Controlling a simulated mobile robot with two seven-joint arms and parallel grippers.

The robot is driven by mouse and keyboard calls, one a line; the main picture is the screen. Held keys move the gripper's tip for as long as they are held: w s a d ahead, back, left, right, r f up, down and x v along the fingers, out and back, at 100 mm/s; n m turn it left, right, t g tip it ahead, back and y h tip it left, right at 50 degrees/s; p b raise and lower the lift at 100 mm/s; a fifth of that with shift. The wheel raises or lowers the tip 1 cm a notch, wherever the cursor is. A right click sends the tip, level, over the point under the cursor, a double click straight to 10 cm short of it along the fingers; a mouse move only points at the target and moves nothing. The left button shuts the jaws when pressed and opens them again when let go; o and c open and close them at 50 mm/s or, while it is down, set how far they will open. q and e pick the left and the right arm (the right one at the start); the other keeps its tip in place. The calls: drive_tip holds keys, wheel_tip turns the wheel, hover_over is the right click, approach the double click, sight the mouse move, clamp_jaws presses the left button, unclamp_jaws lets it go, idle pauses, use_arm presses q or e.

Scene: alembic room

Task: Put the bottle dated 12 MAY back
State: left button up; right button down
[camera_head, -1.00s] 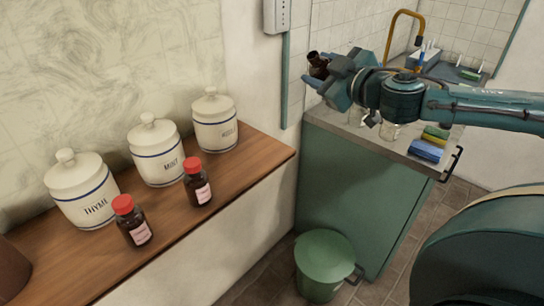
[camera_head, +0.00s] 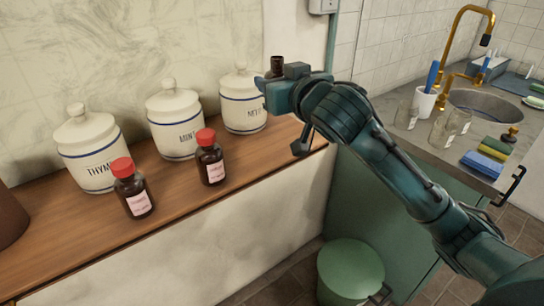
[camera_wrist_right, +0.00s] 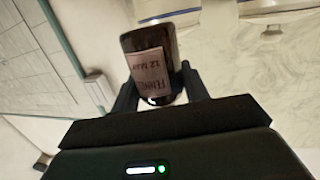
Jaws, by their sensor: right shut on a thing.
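My right gripper (camera_head: 272,88) is shut on a dark brown bottle (camera_head: 277,65). The bottle's capless-looking dark top shows above the jaws in the head view, near the right end of the wooden shelf (camera_head: 100,232). In the right wrist view the bottle (camera_wrist_right: 150,42) sits between the fingers (camera_wrist_right: 160,88); its pale label appears upside down and seems to read 12 MAY. Two red-capped brown bottles stand on the shelf, one at left (camera_head: 131,188) and one at right (camera_head: 209,157); their dates are too small to read. My left gripper is out of view.
White lidded jars line the back of the shelf: THYME (camera_head: 88,148), MINT (camera_head: 175,120) and a third (camera_head: 243,98), partly beside my gripper. Right of it is a counter with a sink (camera_head: 475,103), glass jars (camera_head: 448,128) and sponges (camera_head: 485,158). A green bin (camera_head: 350,268) stands below.

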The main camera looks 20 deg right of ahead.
drive_tip(key=shift+a+f, duration=0.25)
drive_tip(key=shift+a, duration=0.2)
wheel_tip(320, 180, down, 5)
drive_tip(key=shift+f, duration=0.15)
wheel_tip(320, 180, down, 4)
drive_tip(key=shift+r+b, duration=0.15)
drive_tip(key=shift+b, duration=0.25)
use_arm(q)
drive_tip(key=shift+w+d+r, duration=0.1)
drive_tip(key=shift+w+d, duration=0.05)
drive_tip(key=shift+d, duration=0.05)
use_arm(e)
drive_tip(key=shift+f, duration=0.25)
drive_tip(key=c, duration=0.7)
unclamp_jaws()
